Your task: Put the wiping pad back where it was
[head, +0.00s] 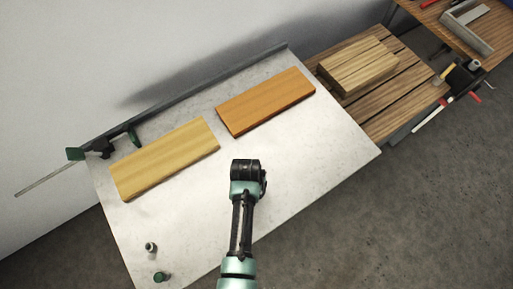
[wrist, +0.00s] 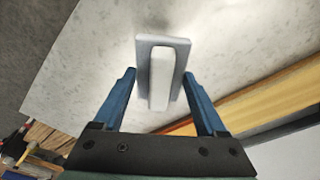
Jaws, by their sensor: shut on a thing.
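The wiping pad (wrist: 180,48) is a grey-blue slab with a raised white handle (wrist: 159,78), seen between my fingers in the wrist view. My gripper (wrist: 160,76) is shut on the pad, one blue finger at each side. The pale metal tabletop (wrist: 90,50) lies beyond it; I cannot tell whether the pad touches it. In the head view my arm's end (head: 247,172) is over the middle of the table, just below the two boards. My own arm hides the pad and fingertips there.
A yellow board (head: 165,160) and an orange board (head: 265,102) lie on the table. A clamp (head: 103,147) is at the left edge. Two small bottles, one grey (head: 150,248) and one green (head: 161,276), stand at the front left. Wooden blocks (head: 357,68) lie on the slatted bench.

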